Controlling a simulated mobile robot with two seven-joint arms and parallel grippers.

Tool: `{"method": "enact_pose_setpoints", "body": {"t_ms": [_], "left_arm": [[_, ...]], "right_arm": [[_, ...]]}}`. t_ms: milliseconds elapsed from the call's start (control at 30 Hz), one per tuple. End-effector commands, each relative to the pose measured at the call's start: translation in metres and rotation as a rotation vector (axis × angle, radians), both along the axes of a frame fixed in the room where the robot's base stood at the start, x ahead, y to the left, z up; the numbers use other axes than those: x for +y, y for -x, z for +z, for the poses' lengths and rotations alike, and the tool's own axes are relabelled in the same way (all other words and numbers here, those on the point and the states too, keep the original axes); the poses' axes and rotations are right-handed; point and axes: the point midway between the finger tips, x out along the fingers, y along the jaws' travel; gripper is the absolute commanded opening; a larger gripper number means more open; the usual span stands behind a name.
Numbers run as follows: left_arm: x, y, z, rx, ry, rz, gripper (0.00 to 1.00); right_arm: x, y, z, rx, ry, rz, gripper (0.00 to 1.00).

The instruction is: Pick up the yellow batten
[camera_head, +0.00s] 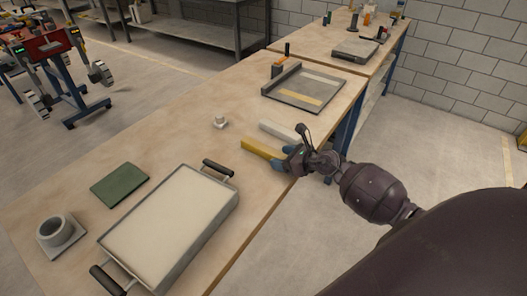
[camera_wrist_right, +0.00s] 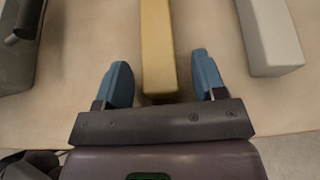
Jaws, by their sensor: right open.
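The yellow batten (camera_head: 258,148) lies on the wooden table near its right edge, beside a white batten (camera_head: 280,131). In the right wrist view the yellow batten (camera_wrist_right: 158,50) runs away from me, its near end between the blue fingers. My right gripper (camera_head: 279,162) is at the batten's near end. In the wrist view the right gripper (camera_wrist_right: 163,80) is open, with a gap on each side of the batten. The white batten (camera_wrist_right: 268,40) is to the right of the right finger. My left gripper is not in view.
A sand-filled tray (camera_head: 236,195) with dark handles stands front left of the batten. A green pad (camera_head: 119,184), a grey ring-shaped block (camera_head: 58,232) and a small white fitting (camera_head: 220,122) lie on the table. A shallow grey tray (camera_head: 313,108) is behind.

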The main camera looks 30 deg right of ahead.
Motion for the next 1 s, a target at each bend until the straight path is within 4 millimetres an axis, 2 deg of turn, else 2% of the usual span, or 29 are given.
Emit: {"method": "enact_pose_setpoints", "body": {"t_ms": [100, 467, 767, 867, 1000], "left_arm": [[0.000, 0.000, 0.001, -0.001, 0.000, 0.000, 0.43], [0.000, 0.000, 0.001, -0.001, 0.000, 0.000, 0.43], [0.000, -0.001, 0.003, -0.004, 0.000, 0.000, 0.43], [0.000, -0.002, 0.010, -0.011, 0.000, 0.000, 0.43], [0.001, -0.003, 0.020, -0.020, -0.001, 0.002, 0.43]], "right_arm": [[0.000, 0.000, 0.000, -0.001, 0.000, 0.000, 0.64], [0.000, 0.000, 0.001, -0.001, 0.000, 0.000, 0.09], [0.000, 0.000, 0.006, -0.003, -0.001, 0.000, 0.09], [0.000, -0.001, 0.017, -0.007, 0.000, 0.001, 0.09], [-0.001, -0.001, 0.045, -0.011, 0.002, 0.001, 0.09]]}}
